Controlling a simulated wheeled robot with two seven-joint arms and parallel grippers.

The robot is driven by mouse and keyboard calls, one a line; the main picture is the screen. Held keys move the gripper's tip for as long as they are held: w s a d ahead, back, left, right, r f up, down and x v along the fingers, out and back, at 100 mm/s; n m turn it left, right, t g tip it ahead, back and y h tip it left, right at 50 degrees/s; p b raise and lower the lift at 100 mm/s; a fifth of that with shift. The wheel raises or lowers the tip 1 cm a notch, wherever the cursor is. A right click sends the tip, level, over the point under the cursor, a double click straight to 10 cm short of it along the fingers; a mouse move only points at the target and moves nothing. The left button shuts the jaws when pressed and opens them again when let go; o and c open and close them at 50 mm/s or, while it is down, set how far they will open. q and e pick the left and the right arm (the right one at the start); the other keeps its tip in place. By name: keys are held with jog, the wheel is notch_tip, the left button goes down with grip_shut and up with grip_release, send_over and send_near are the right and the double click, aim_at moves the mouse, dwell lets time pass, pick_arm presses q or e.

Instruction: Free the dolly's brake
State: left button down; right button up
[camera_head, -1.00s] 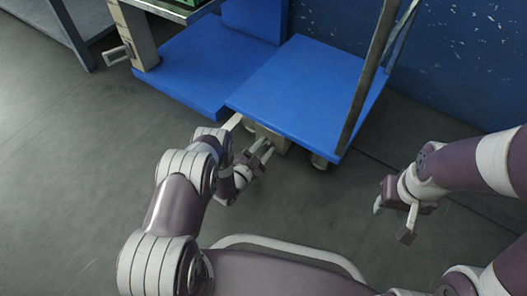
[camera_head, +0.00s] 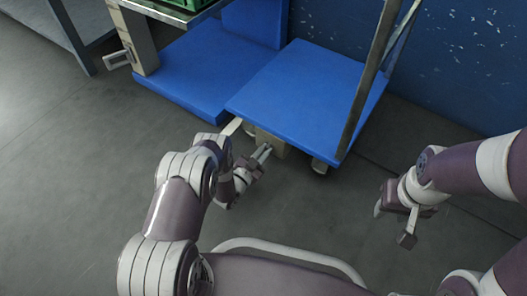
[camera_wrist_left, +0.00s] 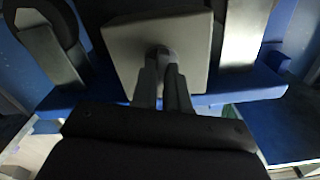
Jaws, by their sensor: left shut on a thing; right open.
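The dolly (camera_head: 305,90) is a flat blue platform with an upright metal handle frame at its right side. A beige brake box (camera_head: 272,142) sits under its front edge. In the left wrist view this box (camera_wrist_left: 185,35) shows as a pale square block with a small dark brake lever (camera_wrist_left: 163,52) on its face. My left gripper (camera_head: 264,153) reaches under the front edge. Its fingers (camera_wrist_left: 164,82) are shut on the lever, hiding part of it. My right gripper (camera_head: 393,222) is open and empty above the floor at the right, apart from the dolly.
A lower blue platform (camera_head: 190,80) stands directly left of the dolly, beside a beige post with a metal handle (camera_head: 118,60). A green crate (camera_head: 187,4) is at the top edge. A worn blue wall (camera_head: 460,60) stands behind. The grey floor (camera_head: 70,180) in front is clear.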

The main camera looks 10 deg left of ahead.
pick_arm(q)
jog(key=n, duration=0.4)
jog(key=shift+a+n, duration=0.1)
jog(key=shift+n, duration=0.2)
jog(key=shift+a+n, duration=0.1)
jog(key=shift+n, duration=2.5)
jog(key=shift+f, duration=0.1)
jog(key=c, duration=1.1)
grip_release()
jog(key=shift+c, duration=0.2)
